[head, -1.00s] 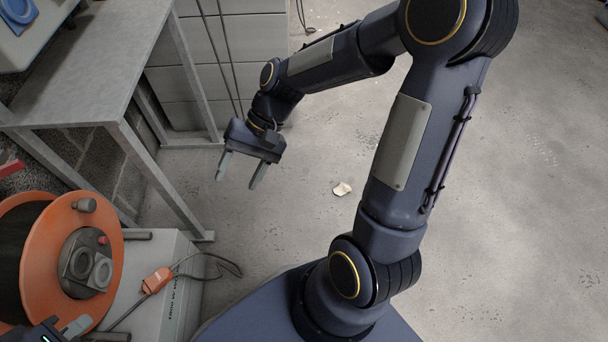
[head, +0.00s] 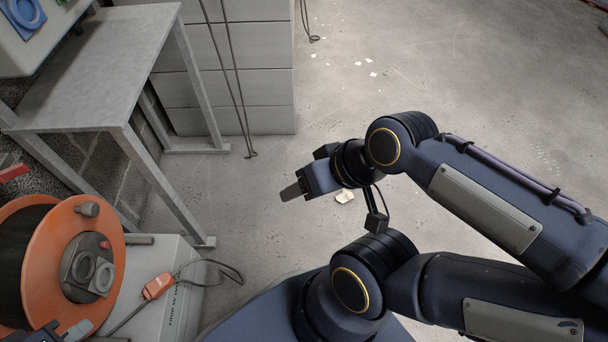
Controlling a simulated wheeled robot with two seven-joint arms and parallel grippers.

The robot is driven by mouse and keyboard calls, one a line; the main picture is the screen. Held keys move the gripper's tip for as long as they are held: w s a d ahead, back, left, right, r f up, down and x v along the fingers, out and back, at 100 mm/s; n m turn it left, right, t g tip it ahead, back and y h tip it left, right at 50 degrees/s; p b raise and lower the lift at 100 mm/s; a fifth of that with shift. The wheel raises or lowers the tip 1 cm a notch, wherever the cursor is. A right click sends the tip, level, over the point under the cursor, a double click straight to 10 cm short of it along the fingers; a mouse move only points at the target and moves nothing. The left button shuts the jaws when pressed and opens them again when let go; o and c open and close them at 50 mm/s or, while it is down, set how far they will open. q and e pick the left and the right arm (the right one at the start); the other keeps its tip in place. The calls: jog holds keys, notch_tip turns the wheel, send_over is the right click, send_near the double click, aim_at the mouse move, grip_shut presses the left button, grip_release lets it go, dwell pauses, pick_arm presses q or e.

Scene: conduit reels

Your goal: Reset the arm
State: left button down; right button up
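I see the gripper from the side.
An orange connector (head: 158,286) with a cable lies on the box. A grey metal table (head: 105,75) and white drawers (head: 235,65) stand behind. The floor at upper right is mostly clear.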

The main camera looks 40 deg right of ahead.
notch_tip(320, 180, up, 35)
jog(key=p, duration=3.4)
jog(key=shift+f+p, duration=0.15)
jog(key=shift+p, duration=0.15)
